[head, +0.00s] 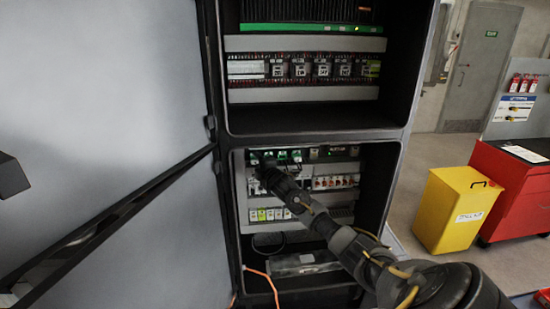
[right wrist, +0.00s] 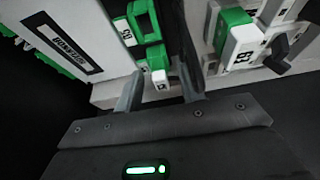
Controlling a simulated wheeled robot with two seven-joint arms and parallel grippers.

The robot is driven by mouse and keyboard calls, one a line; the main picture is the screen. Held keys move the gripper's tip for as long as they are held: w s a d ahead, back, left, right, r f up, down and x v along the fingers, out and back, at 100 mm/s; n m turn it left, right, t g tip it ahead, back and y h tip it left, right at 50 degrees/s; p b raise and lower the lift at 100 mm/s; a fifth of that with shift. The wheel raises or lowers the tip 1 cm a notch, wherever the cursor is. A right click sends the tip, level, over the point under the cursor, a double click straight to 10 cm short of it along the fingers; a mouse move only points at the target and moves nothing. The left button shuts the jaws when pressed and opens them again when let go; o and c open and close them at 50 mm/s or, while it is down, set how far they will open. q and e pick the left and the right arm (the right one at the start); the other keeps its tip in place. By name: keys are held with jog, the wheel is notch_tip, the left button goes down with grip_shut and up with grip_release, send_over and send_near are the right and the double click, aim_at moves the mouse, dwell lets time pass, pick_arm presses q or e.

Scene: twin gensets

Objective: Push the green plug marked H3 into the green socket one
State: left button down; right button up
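My right gripper (right wrist: 160,82) is in the lower cabinet, at the left end of the row of green parts. It also shows, small and dark, in the head view (head: 262,163). Its two fingers stand apart, and a small green and white part (right wrist: 157,66) shows between or just behind their tips. I cannot tell whether they touch it. A green block (right wrist: 144,22) with a white label lies just beyond.
An open grey door (head: 110,120) fills the left side. The cabinet's lower bay holds rows of breakers (head: 335,182), with an orange cable (head: 262,275) below. A yellow bin (head: 455,210) and a red cabinet (head: 510,185) stand at the right.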

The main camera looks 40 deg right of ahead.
jog(key=b+v, duration=0.3)
jog(key=v, duration=0.7)
jog(key=shift+s+b, duration=0.35)
jog(key=shift+s, duration=0.05)
jog(key=shift+a, duration=0.1)
